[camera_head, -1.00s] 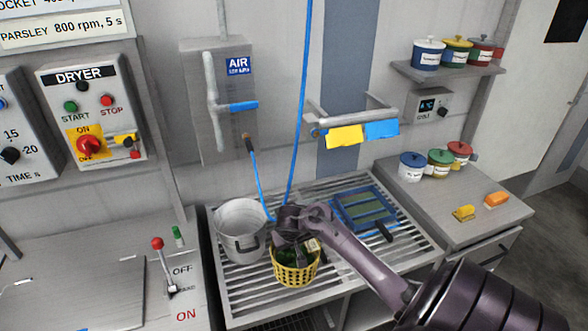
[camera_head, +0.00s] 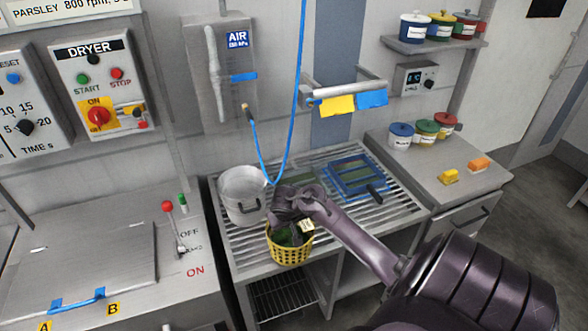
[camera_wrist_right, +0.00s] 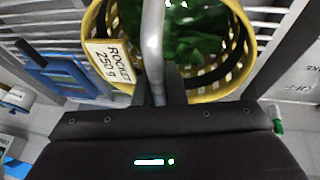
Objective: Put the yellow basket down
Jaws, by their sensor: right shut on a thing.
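The yellow basket (camera_head: 290,256) holds dark green leaves (camera_head: 288,236) and carries a white tag (camera_wrist_right: 106,65) reading ROCKET 250 g. In the head view it appears at the front edge of the slatted drain rack (camera_head: 335,240); I cannot tell whether its base touches anything. My right gripper (camera_head: 293,215) is above the basket, shut on its metal handle. In the right wrist view the handle (camera_wrist_right: 152,45) runs down between the fingers (camera_wrist_right: 160,92), and the basket's rim (camera_wrist_right: 92,30) and leaves show beyond. My left gripper is not in view.
A metal pot (camera_head: 243,200) stands left of the basket on the rack. A blue framed screen (camera_head: 352,176) lies farther back right. The dryer bench (camera_head: 180,285) with its lid and lever is at left. A blue hose (camera_head: 290,130) hangs behind.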

